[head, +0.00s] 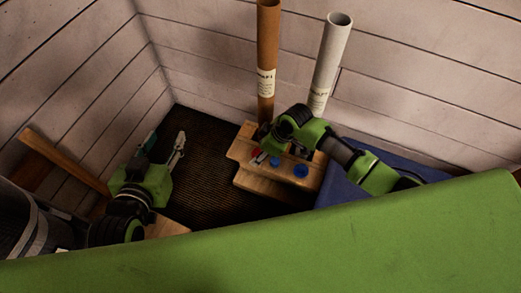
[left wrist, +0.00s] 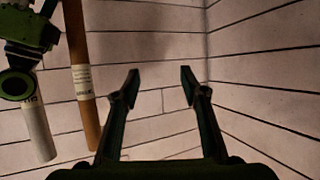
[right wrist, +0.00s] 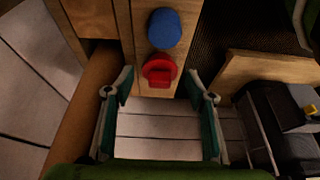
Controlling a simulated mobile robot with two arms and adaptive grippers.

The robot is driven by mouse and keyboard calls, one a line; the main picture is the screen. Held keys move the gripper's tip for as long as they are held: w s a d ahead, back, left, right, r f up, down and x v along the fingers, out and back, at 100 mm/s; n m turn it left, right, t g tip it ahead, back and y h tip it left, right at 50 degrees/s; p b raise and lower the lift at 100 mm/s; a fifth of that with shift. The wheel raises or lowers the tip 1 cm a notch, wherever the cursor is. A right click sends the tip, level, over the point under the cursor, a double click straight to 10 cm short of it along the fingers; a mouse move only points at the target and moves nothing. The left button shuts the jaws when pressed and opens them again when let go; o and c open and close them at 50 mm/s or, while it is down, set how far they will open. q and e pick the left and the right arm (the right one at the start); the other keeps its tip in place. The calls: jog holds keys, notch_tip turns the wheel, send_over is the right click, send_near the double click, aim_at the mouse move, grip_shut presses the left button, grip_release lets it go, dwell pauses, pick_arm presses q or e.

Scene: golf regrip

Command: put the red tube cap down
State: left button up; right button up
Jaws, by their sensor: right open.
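The red tube cap (head: 258,157) rests on a wooden stand (head: 262,188), and part of it is hidden by my right arm in the head view. In the right wrist view the red cap (right wrist: 160,70) lies just beyond and between the spread fingertips of my right gripper (right wrist: 160,85). The right gripper (head: 263,150) is open, with no visible grip on the cap. My left gripper (head: 167,140) is open and empty, over the dark mat to the left. Its open fingers also show in the left wrist view (left wrist: 160,76).
Two blue caps (head: 275,161) (head: 301,170) sit on the stand. A brown tube (head: 267,60) and a white tube (head: 331,65) stand upright behind it. A blue box-like surface (head: 345,190) lies to the right. The dark mat (head: 205,170) is clear.

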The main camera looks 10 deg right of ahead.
jog(key=shift+r, duration=0.2)
jog(key=shift+p+v, duration=2.3)
jog(key=shift+v, duration=3.65)
jog(key=s+a+m, duration=0.3)
jog(key=s, duration=0.6)
pick_arm(q)
jog(key=s+a+f+g+y, duration=0.1)
jog(key=s+f+g, duration=0.3)
jog(key=s, duration=0.4)
jog(key=s+a+f+g+y, duration=0.1)
jog(key=s+a+f+g, duration=0.3)
jog(key=s, duration=0.4)
jog(key=shift+s+a+f+g+y, duration=0.15)
jog(key=shift+a+f+g+y, duration=0.15)
jog(key=shift+f+g, duration=0.4)
pick_arm(e)
jog(key=s+d+r+m+h, duration=0.1)
jog(key=s+d+r+m, duration=0.1)
jog(key=s+d, duration=0.3)
jog(key=s+d+r+m+t+h, duration=0.1)
jog(key=s+d+r+m+h, duration=0.1)
jog(key=s+d+m, duration=0.2)
jog(key=s+d, duration=0.2)
jog(key=shift+s, duration=0.35)
